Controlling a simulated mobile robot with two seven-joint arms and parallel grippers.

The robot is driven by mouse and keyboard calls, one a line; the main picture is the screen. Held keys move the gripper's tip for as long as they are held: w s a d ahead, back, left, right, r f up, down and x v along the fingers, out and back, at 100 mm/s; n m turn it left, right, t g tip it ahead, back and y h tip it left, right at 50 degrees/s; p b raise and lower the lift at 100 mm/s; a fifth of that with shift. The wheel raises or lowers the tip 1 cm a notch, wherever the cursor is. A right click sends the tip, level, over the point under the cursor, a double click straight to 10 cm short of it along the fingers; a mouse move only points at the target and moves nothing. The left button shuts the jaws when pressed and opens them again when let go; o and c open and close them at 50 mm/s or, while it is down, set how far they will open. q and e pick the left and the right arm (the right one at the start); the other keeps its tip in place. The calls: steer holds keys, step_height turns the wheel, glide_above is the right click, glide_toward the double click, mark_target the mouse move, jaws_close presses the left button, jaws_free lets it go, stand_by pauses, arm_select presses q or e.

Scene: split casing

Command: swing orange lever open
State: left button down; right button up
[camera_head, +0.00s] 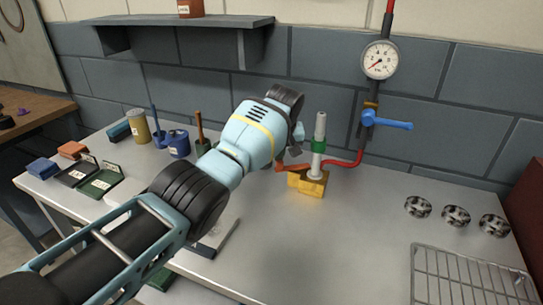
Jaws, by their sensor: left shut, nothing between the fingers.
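The orange lever (289,167) sits low at the left side of a yellow block (313,184) on the table. A grey upright cylinder with a green band (319,145) stands in the block. My left arm comes in from the lower left, and my left gripper (297,139) is shut and empty just above and beside the lever. I cannot tell whether it touches the lever. The arm hides part of the table behind it. My right gripper is not in view.
A red hose (350,162) runs from the block to a wall pipe with a gauge (381,60) and a blue valve handle (392,123). Several metal rings (456,215) and a wire rack (468,278) lie at right. Blue containers (178,143) stand at left. The front middle is clear.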

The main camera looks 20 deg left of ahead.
arm_select(q)
steer(key=n, duration=0.1)
steer(key=s+n, duration=0.1)
steer(key=shift+d+r+n+g+y, duration=0.1)
steer(key=shift+d+n+g+y, duration=0.2)
steer(key=shift+n+y, duration=0.1)
steer(key=shift+s+d+n, duration=0.1)
steer(key=shift+s+n, duration=0.2)
steer(key=shift+n, duration=0.4)
steer(key=shift+s+d+n+g+y, duration=0.2)
steer(key=shift+n+g+y, duration=0.1)
steer(key=shift+n, duration=0.2)
steer(key=shift+s+d, duration=0.15)
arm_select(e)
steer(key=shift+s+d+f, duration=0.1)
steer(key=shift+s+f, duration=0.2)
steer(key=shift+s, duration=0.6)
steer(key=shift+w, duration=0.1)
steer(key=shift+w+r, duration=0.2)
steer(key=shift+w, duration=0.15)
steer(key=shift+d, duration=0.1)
